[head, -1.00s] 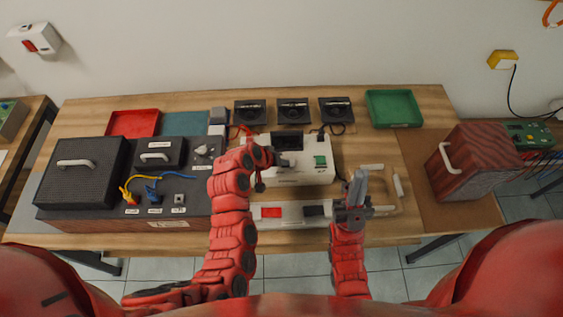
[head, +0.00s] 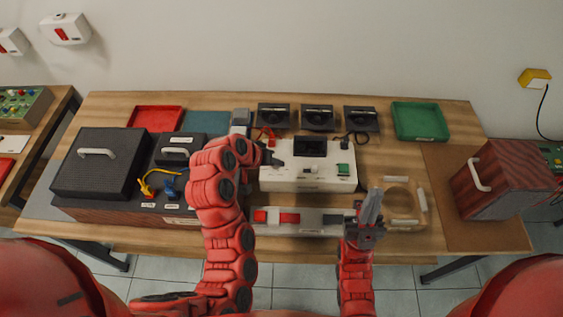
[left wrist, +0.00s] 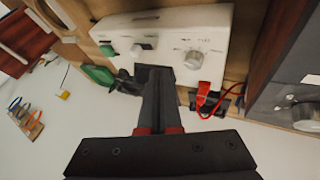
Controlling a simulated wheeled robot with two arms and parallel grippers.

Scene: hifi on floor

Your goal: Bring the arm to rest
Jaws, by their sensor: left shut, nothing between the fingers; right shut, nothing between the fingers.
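My left arm (head: 226,225) reaches up from the lower left in the head view. Its gripper (head: 275,159) is shut and empty, at the left end of the white instrument box (head: 290,181). In the left wrist view the shut fingers (left wrist: 157,85) point at the white box (left wrist: 215,30), close to it; whether they touch it I cannot tell. My right gripper (head: 372,207) is shut and empty, above the bench front, right of the low grey panel with red parts (head: 312,229).
A wooden bench (head: 236,97) carries a dark box with a handle (head: 100,165), a red tray (head: 155,117), a green tray (head: 420,120) and three black units (head: 317,117). A wood-sided box (head: 505,178) stands at the right. Pale handle-like bars (head: 404,222) lie beside my right gripper.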

